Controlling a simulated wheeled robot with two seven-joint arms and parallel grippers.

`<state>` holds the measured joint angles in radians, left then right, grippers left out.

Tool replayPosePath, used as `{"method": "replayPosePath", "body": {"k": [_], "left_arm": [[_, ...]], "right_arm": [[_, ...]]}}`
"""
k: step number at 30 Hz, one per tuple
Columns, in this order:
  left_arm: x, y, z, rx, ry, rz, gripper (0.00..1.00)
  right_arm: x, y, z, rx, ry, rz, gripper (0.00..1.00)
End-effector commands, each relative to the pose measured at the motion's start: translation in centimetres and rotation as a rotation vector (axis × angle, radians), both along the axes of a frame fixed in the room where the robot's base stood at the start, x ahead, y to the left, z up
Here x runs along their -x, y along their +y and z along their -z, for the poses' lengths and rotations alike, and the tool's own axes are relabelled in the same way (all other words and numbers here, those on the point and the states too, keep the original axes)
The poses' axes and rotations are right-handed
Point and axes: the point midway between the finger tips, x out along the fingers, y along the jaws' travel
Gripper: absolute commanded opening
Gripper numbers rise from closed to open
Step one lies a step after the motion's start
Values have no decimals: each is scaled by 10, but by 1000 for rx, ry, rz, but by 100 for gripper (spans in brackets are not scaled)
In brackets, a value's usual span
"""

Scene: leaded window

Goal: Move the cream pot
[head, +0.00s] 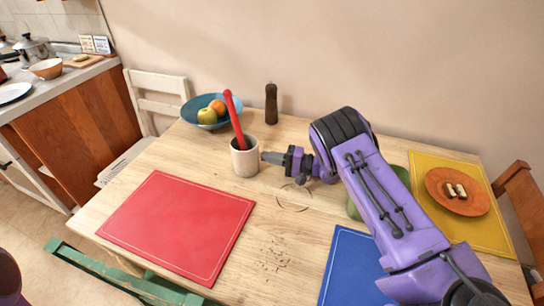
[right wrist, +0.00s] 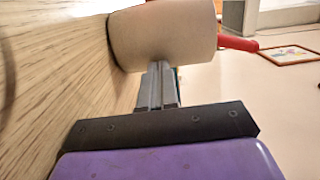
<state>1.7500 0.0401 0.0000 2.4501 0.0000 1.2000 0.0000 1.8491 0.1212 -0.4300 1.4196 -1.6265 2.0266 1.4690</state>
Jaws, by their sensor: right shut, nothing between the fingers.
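The cream pot (head: 245,160) stands upright on the wooden table, with a red-handled utensil (head: 233,115) leaning in it. My right gripper (head: 265,156) reaches in from the right, low beside the pot's right side. Its fingers are shut with nothing between them, and the fingertips are at or very near the pot's wall; I cannot tell if they touch. In the right wrist view the pot (right wrist: 165,35) is just beyond the fingertips (right wrist: 160,66), and the red handle (right wrist: 238,43) sticks out of it. My left gripper is not in view.
A blue bowl of fruit (head: 188,112) and a dark pepper mill (head: 271,104) stand behind the pot. A red mat (head: 178,225) lies in front, a blue mat (head: 350,270) to the right. A green object (head: 354,208) is partly hidden by my right arm.

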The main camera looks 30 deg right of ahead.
Motion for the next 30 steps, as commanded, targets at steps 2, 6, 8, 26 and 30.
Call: {"method": "replayPosePath", "body": {"k": [2,6,8,26,30], "left_arm": [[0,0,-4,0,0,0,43],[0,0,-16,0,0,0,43],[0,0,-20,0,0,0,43],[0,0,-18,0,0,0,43],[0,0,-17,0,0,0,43]], "right_arm": [[0,4,-2,-1,0,-1,0],[1,25,-5,-3,3,-3,0],[1,34,-4,-1,1,-2,0],[1,37,0,0,0,0,0],[-1,33,-19,-1,-4,-2,0]]}}
